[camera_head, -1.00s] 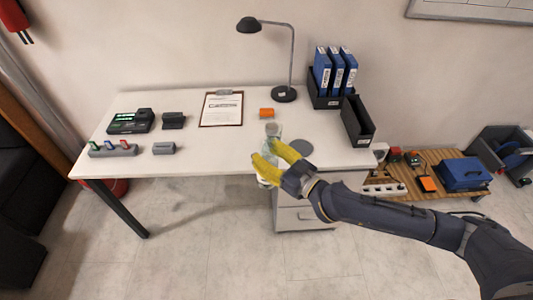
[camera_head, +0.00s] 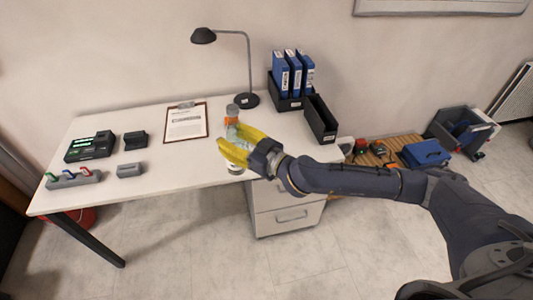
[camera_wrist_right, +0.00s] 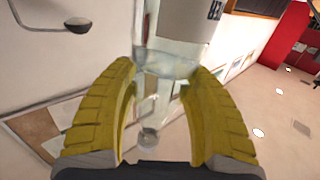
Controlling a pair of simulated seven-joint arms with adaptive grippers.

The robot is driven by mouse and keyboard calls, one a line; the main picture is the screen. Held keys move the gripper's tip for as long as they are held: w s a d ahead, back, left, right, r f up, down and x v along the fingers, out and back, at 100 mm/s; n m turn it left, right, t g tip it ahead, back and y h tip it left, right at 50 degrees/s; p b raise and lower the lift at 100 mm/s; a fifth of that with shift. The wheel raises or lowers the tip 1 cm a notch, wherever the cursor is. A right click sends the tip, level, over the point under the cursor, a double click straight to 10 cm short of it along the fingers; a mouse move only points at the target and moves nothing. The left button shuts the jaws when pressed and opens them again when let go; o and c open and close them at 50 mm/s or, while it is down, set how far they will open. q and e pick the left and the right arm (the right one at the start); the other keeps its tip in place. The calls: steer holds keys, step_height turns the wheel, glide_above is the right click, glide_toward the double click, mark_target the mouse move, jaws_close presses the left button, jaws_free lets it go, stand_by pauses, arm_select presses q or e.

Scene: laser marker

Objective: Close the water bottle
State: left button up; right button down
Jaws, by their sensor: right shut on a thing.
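A clear water bottle (camera_head: 232,130) with a grey top (camera_head: 232,109) is in the head view, over the front part of the desk. It looks about upright. My right gripper (camera_head: 228,143) is shut on the bottle, with yellow fingers on either side of its body. The bottle's pale lower end shows below the fingers. In the right wrist view the clear bottle (camera_wrist_right: 165,65) lies between the two yellow fingers. I cannot tell whether the grey top is a separate cap or how it sits. My left gripper is not in view.
An orange block (camera_head: 231,121) is behind the bottle. A desk lamp (camera_head: 247,101), blue binders (camera_head: 294,75) and a black tray (camera_head: 320,120) stand at the back right. A clipboard (camera_head: 186,122) and grey devices (camera_head: 91,146) are to the left. The desk between clipboard and front edge is clear.

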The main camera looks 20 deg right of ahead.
steer(key=w+d+r+m+t+h, duration=0.1)
steer(key=w+d+r+m+h, duration=0.2)
steer(key=w, duration=0.4)
steer(key=w+d+r+m+t+h, duration=0.1)
steer(key=w+d+r+t+h, duration=0.1)
steer(key=w+d+r, duration=0.35)
steer(key=w+d+f+m+h, duration=0.2)
steer(key=w+d+f+h, duration=0.1)
steer(key=w+d, duration=0.3)
steer(key=shift+d+f+t+h, duration=0.3)
steer(key=shift+d+h, duration=0.45)
steer(key=shift+h, duration=0.15)
step_height(320, 180, down, 16)
steer(key=shift+f, duration=0.1)
steer(key=shift+f, duration=2.05)
